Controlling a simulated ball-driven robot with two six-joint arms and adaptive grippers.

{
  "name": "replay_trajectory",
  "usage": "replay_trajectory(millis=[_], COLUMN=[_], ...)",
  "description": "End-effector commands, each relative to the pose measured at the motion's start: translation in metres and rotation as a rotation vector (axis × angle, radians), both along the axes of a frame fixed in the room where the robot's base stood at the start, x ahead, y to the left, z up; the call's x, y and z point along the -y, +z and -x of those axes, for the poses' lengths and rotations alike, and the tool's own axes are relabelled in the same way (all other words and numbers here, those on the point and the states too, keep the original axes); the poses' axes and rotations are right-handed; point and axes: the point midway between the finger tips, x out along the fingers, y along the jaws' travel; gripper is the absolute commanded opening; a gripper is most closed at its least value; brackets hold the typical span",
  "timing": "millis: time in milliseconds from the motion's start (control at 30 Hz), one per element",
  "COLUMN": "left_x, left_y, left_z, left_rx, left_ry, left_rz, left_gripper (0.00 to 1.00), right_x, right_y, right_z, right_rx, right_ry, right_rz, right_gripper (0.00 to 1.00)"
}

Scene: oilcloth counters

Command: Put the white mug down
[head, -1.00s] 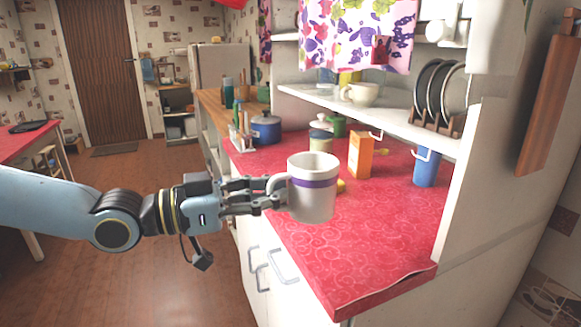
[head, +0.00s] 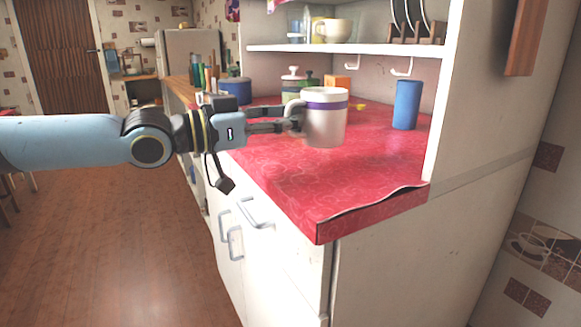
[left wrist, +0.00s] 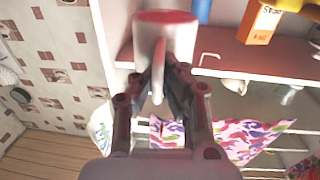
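The white mug (head: 325,122) with a purple band is upright over the red counter top (head: 300,180) in the head view. I cannot tell whether its base touches the cloth. My left gripper (head: 292,120) comes in from the left, with its fingers closed on the mug's handle. In the left wrist view the mug (left wrist: 166,36) is ahead of the fingers (left wrist: 160,88), its handle between them. My right gripper is not in view.
A blue cup (head: 407,105) stands on the counter to the right of the mug. Behind are a yellow-orange box (head: 337,83), jars (head: 292,80) and a blue pot (head: 236,91). A shelf (head: 345,47) overhangs the back. The counter's front right part is bare.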

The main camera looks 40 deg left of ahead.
Motion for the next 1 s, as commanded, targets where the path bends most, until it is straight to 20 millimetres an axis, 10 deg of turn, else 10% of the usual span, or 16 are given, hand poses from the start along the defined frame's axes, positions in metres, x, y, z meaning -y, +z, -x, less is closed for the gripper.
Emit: replay_trajectory(millis=[400,767,1000], left_x=[0.000,0.000,0.000], left_y=[-0.042,-0.043,-0.043], left_z=[-0.002,-0.002,-0.001], left_rx=[0.000,0.001,0.000], left_ry=[-0.001,-0.001,0.000], left_rz=[0.001,0.002,0.001], left_gripper=[0.00,0.00,0.29], right_x=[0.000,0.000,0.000], right_y=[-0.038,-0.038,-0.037], right_z=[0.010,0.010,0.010], right_rx=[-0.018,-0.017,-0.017], right_ry=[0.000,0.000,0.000], right_rz=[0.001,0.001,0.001], right_gripper=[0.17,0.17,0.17])
